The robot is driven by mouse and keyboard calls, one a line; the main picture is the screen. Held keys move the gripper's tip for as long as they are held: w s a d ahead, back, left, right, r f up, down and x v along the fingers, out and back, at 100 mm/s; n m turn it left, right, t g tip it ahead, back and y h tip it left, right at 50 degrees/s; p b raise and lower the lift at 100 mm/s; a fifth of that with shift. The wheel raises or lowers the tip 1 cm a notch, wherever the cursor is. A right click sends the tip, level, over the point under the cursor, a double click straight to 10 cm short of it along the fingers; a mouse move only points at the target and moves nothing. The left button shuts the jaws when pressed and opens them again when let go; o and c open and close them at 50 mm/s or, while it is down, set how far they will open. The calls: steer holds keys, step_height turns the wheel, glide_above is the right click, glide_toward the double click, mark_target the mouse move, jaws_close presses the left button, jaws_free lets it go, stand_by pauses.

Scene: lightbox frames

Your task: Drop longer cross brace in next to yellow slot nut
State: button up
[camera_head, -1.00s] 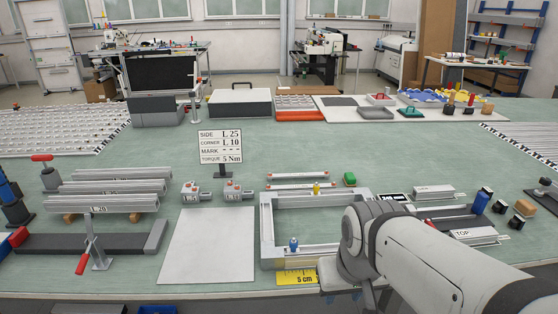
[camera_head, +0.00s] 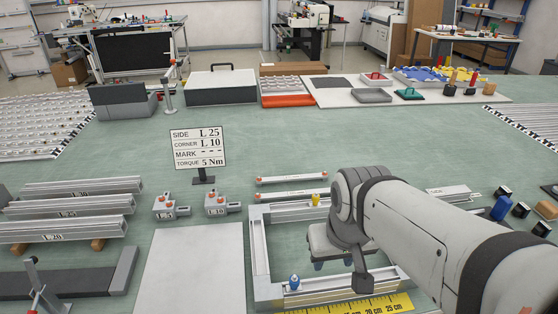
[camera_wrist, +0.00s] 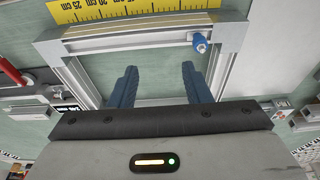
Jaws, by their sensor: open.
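Two slim cross braces with red-orange ends lie behind the frame: a far brace (camera_head: 292,179) and a near brace (camera_head: 290,194). A yellow slot nut (camera_head: 316,200) sits on the back bar of the aluminium frame (camera_head: 259,250). A blue slot nut (camera_head: 294,282) sits on its front bar and shows in the wrist view (camera_wrist: 200,43). My gripper (camera_head: 334,265) hangs over the frame opening, fingers down, apart and empty. In the wrist view its fingers (camera_wrist: 159,70) show nothing between them. My arm hides the frame's right side.
A yellow ruler (camera_head: 365,305) lies along the frame's front. Two corner blocks (camera_head: 165,207) and a sign (camera_head: 198,148) stand left of the braces. Aluminium profiles (camera_head: 70,206) lie at far left. A white sheet (camera_head: 195,265) is bare. The bench behind the braces is clear.

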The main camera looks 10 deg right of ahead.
steer(key=shift+o, duration=0.2)
steer(key=w+r+n, duration=0.2)
steer(key=w+n, duration=0.3)
steer(key=w, duration=0.8)
steer(key=shift+w+d+r+n+g+p, duration=0.25)
steer(key=shift+w+r+n+g+p, duration=0.15)
steer(key=shift+p, duration=0.05)
steer(key=n+g+p, duration=0.1)
steer(key=n+g, duration=0.1)
steer(key=n, duration=1)
glide_above(298, 193)
step_height(298, 193, down, 10)
steer(key=shift+d+f, duration=0.15)
steer(key=shift+f, duration=0.05)
step_height(298, 193, down, 7)
steer(key=shift+w+f+p, duration=0.1)
steer(key=shift+p, duration=0.75)
steer(key=shift+f, duration=0.45)
jaws_close()
